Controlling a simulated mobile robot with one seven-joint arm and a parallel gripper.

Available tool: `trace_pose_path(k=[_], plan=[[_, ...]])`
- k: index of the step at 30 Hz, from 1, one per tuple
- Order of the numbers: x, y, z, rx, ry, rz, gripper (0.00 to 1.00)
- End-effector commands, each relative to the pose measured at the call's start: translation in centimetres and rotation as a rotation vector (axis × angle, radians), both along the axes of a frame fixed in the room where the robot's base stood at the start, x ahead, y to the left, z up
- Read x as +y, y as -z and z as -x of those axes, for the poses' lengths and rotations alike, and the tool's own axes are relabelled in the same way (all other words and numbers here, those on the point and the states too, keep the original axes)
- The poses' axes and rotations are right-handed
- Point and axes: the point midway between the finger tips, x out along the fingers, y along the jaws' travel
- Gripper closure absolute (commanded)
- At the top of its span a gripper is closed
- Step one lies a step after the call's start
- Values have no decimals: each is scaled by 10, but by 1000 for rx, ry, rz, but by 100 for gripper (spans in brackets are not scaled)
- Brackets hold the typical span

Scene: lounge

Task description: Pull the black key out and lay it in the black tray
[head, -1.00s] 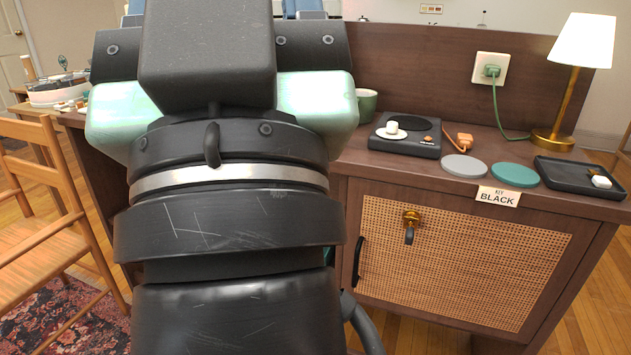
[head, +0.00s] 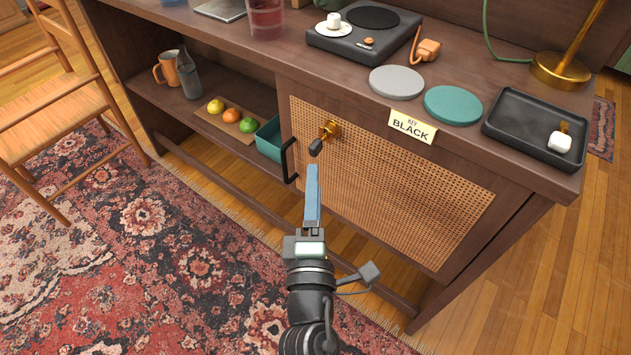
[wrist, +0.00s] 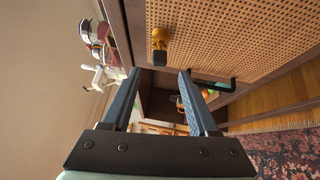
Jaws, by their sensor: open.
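The black key (head: 316,147) sticks out of a brass lock (head: 329,130) on the woven cabinet door. In the wrist view the key (wrist: 159,57) hangs below the brass lock (wrist: 160,38), ahead of my fingertips and between their lines. My gripper (head: 313,168) is in front of the door, just below the key in the head view. In the wrist view my gripper (wrist: 158,74) has its two blue-grey fingers wide apart with nothing between them. The black tray (head: 510,127) lies on the cabinet top at the right. It holds a small white item (head: 559,142) and a small brownish piece.
A black door handle (head: 288,160) is left of the lock. Grey (head: 396,81) and teal (head: 453,104) discs, an orange plug (head: 427,49) and a lamp base (head: 560,71) stand near the tray.

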Motion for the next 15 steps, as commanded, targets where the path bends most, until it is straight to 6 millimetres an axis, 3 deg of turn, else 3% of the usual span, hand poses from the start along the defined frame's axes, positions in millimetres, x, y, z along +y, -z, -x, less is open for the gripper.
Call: trace_pose_path(k=[15], plan=[[-1,-8,-55,-3,1,-4,40]])
